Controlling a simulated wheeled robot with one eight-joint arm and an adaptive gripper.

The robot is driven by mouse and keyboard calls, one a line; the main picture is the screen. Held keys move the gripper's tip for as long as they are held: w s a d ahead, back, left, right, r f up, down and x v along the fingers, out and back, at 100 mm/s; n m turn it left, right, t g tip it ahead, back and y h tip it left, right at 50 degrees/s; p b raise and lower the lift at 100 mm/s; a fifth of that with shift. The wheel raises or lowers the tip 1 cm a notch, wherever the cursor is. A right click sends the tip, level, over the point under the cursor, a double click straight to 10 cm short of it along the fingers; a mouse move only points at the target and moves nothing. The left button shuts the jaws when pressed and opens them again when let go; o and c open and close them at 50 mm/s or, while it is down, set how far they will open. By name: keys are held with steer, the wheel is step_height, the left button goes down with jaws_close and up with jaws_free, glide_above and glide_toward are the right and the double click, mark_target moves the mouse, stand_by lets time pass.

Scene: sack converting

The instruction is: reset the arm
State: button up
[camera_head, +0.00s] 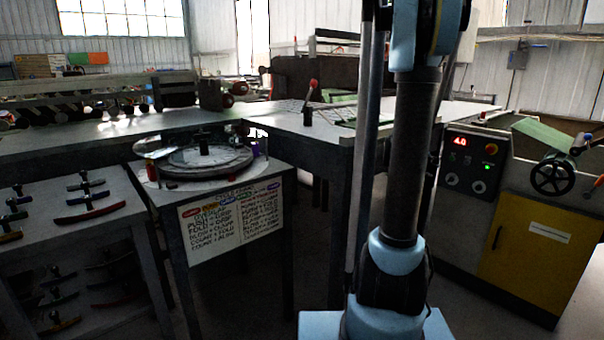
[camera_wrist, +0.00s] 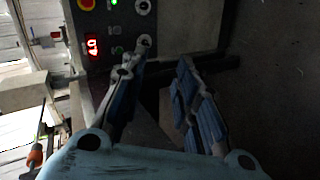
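My gripper (camera_wrist: 163,58) shows in the wrist view with its two blue-padded fingers apart and nothing between them. Its fingertips are in front of a dark machine side, below and right of a control panel (camera_wrist: 118,28) with a lit red display. In the head view my arm stands upright right of the middle; my gripper is out of that view.
The control panel (camera_head: 471,163) is on a machine with a yellow door (camera_head: 527,252) at right. A round turntable (camera_head: 205,158) sits on a stand with a lettered sign (camera_head: 235,218). A long bench (camera_head: 90,142) runs behind. A rack (camera_head: 75,190) of handled tools stands at left.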

steer(key=s+a+f+m+g+y, duration=0.1)
steer(key=s+a+f+y, duration=0.2)
steer(key=s+a, duration=0.7)
steer(key=s+a+f+m+g+y, duration=0.2)
steer(key=s+a+f+y, duration=0.1)
steer(key=s+a, duration=0.7)
steer(key=s+a+f+m+g+y, duration=0.1)
steer(key=s+a+f+y, duration=0.2)
steer(key=s+a, duration=0.7)
steer(key=s+f, duration=0.2)
steer(key=s, duration=0.4)
steer(key=shift+a+m+g+y, duration=0.15)
steer(key=shift+m+g+y, duration=0.25)
steer(key=shift+w+f, duration=0.15)
steer(key=shift+w, duration=0.3)
steer(key=shift+s, duration=0.1)
